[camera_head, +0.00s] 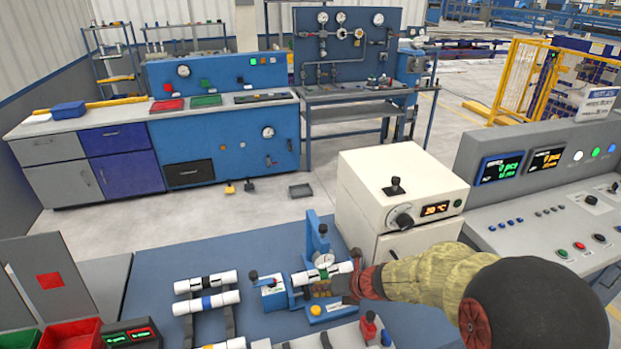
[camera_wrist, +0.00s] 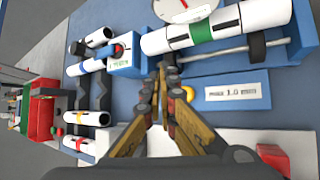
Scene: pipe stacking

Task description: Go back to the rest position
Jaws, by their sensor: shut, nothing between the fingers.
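My gripper (camera_wrist: 166,72) is shut and empty, its fingertips together beside the blue test fixture. In the head view my gripper (camera_head: 345,286) is low over the bench, partly hidden by the arm. A white pipe with a green band (camera_wrist: 208,30) lies in the fixture under a dial gauge; it also shows in the head view (camera_head: 340,268). The fingertips appear apart from this pipe. On a dark rack at the left lie a black-banded pipe (camera_head: 189,285) and a blue-banded pipe (camera_head: 187,307). The wrist view also shows a yellow-banded pipe (camera_wrist: 96,118) and a red-banded one (camera_wrist: 88,146).
A cream oven-like box (camera_head: 375,200) stands right behind the fixture. A control console (camera_head: 530,215) is at the right. The blue bench top (camera_head: 170,265) is clear behind the rack.

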